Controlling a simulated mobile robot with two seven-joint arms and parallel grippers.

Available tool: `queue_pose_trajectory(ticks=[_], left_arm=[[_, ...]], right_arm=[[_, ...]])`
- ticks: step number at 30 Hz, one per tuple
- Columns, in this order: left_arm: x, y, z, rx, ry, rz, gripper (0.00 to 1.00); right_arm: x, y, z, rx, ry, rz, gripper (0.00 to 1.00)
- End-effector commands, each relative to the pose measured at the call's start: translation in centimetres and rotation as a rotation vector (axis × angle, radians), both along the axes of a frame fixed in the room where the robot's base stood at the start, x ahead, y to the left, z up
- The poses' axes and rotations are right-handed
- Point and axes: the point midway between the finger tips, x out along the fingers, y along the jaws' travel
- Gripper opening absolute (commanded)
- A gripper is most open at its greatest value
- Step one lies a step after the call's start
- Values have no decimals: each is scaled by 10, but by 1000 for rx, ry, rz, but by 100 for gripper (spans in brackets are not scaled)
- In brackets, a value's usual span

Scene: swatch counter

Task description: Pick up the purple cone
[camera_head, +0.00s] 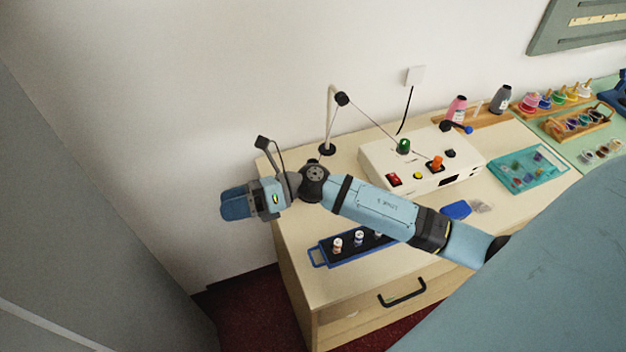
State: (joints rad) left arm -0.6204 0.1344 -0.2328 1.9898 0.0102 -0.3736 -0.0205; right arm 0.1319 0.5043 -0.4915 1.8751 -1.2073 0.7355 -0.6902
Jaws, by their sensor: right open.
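I cannot make out a purple cone for certain. The pink cone-like item (456,108) and the dark grey one (501,98) stand at the back of the counter. A rack of small coloured pieces (545,100), among them pink, blue, green and yellow, stands at the far right; its colours are too small to tell surely. My right gripper (235,203) is open, out past the counter's left end, far from these items. I see nothing between its fingers. My right arm hides part of the counter. My left gripper is not in view.
A white control box (420,162) with coloured knobs stands mid-counter. A lamp-like post (328,120) rises behind. A blue tray with small bottles (320,256) lies partly under my arm. A teal tray (525,170) lies right. Bare wood (300,225) shows at the left end.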

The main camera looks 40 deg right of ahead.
Motion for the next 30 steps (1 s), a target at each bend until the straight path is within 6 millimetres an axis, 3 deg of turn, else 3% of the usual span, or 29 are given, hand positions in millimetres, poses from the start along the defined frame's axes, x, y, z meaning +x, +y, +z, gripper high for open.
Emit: queue_pose_trajectory(ticks=[2,4,7,12,15,20,30], left_arm=[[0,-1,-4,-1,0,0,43],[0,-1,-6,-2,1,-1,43],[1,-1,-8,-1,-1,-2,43],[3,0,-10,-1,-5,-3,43],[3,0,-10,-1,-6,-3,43],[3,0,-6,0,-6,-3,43],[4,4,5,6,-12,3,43]], right_arm=[[12,-17,-16,-315,-242,185,82],[26,-47,-32,-596,-407,348,82],[51,-106,-43,-962,-542,555,82],[83,-203,-29,-1397,-565,796,82],[91,-234,-17,-1524,-538,868,82],[93,-250,-23,-1584,-511,907,82],[93,-249,-84,-1580,-513,903,82]])
